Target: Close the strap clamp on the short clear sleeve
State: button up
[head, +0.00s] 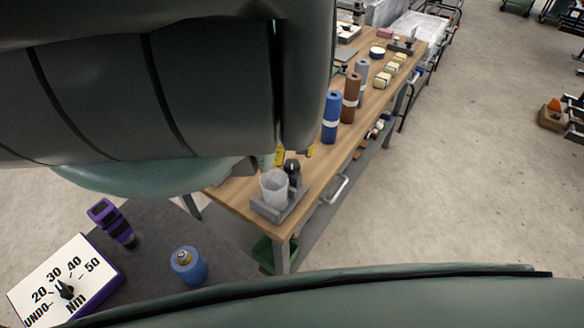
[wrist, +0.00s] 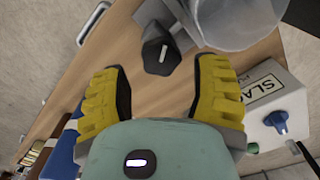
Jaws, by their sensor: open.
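The short clear sleeve (head: 273,188) stands upright on a grey base block (head: 268,211) at the near end of the bench. A dark clamp part (head: 293,169) with a knob-like top stands beside it; I cannot tell how the strap sits. In the wrist view the black faceted knob (wrist: 158,54) lies ahead, between the lines of the fingers, and the clear sleeve (wrist: 235,22) is at the upper right. My gripper (wrist: 162,70) is open and empty, its yellow fingers spread apart. In the head view my gripper (head: 295,154) is partly hidden by my arm, close to the dark part.
A blue cylinder (head: 331,112) and a brown cylinder (head: 350,97) stand farther along the wooden bench (head: 314,192). A white box marked "SLAC" (wrist: 273,95) with a blue knob lies right of the fingers. A dial panel (head: 75,270) and blue container (head: 189,268) are at lower left.

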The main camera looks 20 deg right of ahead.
aim_at(292, 164)
jog(key=shift+f, duration=1.95)
jog(key=shift+w, duration=0.1)
jog(key=c, duration=1)
jog(key=shift+o, duration=0.2)
jog(key=shift+m, duration=0.4)
jog(key=o, duration=1)
jog(key=shift+c, duration=0.2)
jog(key=shift+r, duration=0.1)
